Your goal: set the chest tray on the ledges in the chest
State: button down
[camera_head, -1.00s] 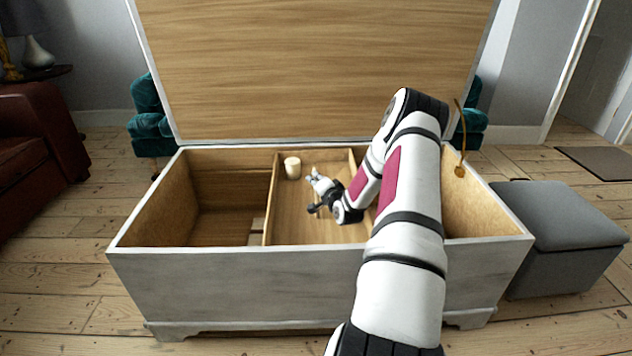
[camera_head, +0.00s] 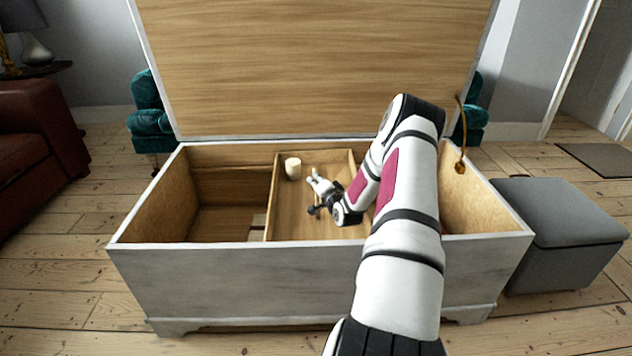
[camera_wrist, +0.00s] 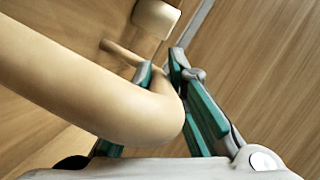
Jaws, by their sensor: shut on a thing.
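The chest tray (camera_head: 286,225) is a shallow wooden tray inside the open chest (camera_head: 230,285), right of the chest's left compartment. Its left wall stands near rim height; my arm hides much of its right side. My gripper (camera_head: 313,174) reaches down over the tray. In the wrist view its teal fingers (camera_wrist: 172,75) are close together, around a pale wooden bar (camera_wrist: 120,52) that seems to be the tray's handle. A thick curved pale bar (camera_wrist: 90,85) crosses close to the camera. I cannot tell whether the tray rests on the ledges.
A cream candle-like cylinder (camera_head: 293,168) stands in the tray's back left; it also shows in the wrist view (camera_wrist: 157,17). The raised lid (camera_head: 315,70) stands behind. The left compartment (camera_head: 222,215) is mostly open. A grey footstool (camera_head: 565,230) stands at right.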

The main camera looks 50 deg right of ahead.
jog(key=shift+f, duration=0.1)
dwell(0.4)
jog(key=c, duration=1.5)
grip_release()
jog(key=shift+c, duration=0.2)
jog(key=shift+s+f, duration=0.1)
jog(key=shift+f, duration=0.2)
jog(key=v, duration=1.2)
jog(key=shift+r, duration=0.15)
